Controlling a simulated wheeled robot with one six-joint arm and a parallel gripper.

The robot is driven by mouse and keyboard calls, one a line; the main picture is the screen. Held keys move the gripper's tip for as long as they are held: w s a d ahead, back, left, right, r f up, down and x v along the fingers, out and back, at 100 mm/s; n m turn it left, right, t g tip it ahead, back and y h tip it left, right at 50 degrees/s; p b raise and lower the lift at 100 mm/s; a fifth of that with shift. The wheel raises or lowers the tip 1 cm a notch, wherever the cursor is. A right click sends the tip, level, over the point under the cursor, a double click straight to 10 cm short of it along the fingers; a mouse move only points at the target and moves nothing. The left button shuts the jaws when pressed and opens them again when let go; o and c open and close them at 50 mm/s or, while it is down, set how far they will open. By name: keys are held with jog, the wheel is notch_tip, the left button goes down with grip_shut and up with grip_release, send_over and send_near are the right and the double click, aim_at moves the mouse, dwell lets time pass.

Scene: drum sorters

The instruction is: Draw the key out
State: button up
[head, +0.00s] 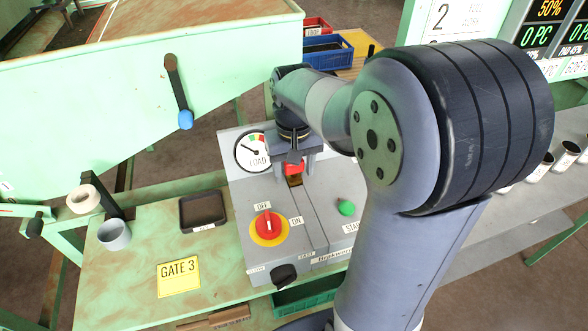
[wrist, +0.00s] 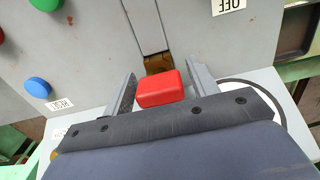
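In the head view the red head (head: 293,169) shows below my gripper (head: 296,160), over the grey console (head: 315,222). In the wrist view my gripper (wrist: 161,76) has its two fingers apart, one on each side of the red head. Narrow gaps seem to show beside the head, so the fingers look open around it. Any contact low on the head is hidden.
The console carries a red OFF/ON knob (head: 268,225), a green button (head: 346,208) and a LOAD dial (head: 252,151). A dark tray (head: 203,211) and a yellow GATE 3 sign (head: 178,277) lie on the green bench to the left. A large green hopper (head: 120,95) rises behind it.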

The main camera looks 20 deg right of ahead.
jog(key=c, duration=0.8)
notch_tip(320, 180, up, 10)
dwell(0.3)
